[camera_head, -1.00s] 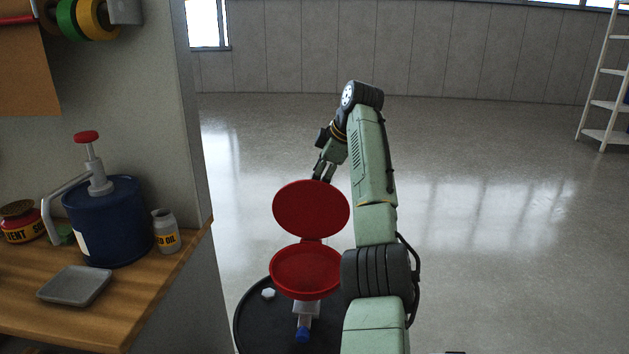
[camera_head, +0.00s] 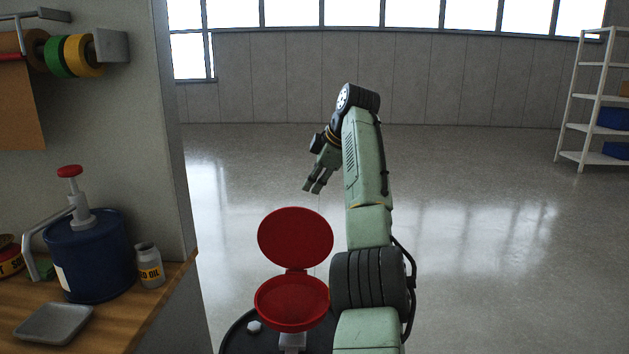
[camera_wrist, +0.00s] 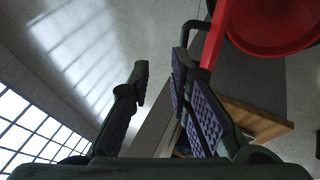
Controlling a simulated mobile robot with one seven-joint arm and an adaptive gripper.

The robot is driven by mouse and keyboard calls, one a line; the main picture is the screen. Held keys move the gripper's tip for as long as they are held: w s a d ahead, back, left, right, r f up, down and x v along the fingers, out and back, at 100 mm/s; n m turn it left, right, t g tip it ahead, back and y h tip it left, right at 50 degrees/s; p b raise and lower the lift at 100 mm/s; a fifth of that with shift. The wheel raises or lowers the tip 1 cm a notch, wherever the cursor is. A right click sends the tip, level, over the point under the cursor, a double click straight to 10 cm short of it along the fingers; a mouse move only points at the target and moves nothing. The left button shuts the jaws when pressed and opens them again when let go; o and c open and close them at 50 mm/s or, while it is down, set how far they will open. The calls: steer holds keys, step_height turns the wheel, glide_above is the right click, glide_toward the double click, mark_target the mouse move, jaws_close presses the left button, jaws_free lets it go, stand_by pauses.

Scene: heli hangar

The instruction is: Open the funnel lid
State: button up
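The red funnel (camera_head: 291,313) stands on a round black top at the lower middle of the head view. Its round red lid (camera_head: 296,238) is raised, standing up from the hinge at the funnel's far rim. My gripper (camera_head: 314,187) is above and beyond the lid, apart from it, with nothing held. In the wrist view the two fingers of my gripper (camera_wrist: 160,80) are spread with a gap between them. The red funnel bowl (camera_wrist: 270,25) shows at the upper right there, with a red strip beside the right finger.
A wooden bench (camera_head: 165,285) at left carries a blue pump can (camera_head: 90,255), a small oil bottle (camera_head: 149,266) and a grey tray (camera_head: 54,323). A white shelf rack (camera_head: 588,100) stands far right. The floor beyond is clear.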

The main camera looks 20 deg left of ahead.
steer(key=v, duration=1.2)
steer(key=shift+w, duration=0.1)
